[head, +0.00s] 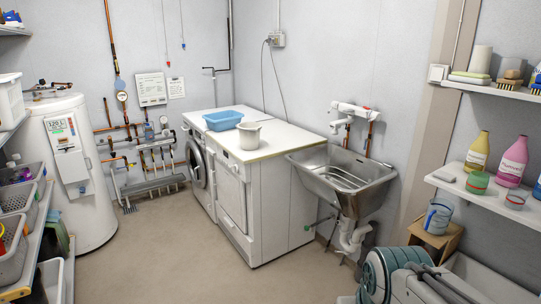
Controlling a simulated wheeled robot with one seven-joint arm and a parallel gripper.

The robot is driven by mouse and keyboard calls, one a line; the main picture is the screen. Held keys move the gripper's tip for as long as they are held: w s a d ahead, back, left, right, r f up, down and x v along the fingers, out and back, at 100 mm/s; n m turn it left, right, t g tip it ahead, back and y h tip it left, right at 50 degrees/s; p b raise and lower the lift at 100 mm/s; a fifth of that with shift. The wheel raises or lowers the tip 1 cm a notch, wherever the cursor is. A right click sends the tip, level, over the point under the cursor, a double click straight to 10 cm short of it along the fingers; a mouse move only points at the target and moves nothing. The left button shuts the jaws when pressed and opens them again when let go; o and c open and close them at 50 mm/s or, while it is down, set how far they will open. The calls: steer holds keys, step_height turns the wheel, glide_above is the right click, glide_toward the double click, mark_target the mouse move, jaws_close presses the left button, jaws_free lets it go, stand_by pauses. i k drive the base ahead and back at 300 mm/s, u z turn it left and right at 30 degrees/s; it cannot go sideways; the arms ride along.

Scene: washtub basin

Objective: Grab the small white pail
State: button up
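The small white pail (249,136) stands upright on the pale top (272,144) of the nearer white appliance, close to its left edge. It sits just in front of a blue basin (223,120). Nothing hides the pail from this view. A small projection shows at its left rim; I cannot tell if it is a spout or a handle. I do not see my gripper in the head view, and nothing is holding the pail.
Two white front-loading machines (230,199) stand side by side against the wall. A steel washtub (345,178) adjoins them on the right. A boiler (83,205) and shelves with baskets are left; shelves with bottles (477,152) are right. The middle floor (180,262) is clear.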

mark_target(249, 132)
steer(key=i, duration=0.3)
steer(key=u, duration=0.7)
steer(key=i, duration=3.55)
steer(key=z, duration=1.8)
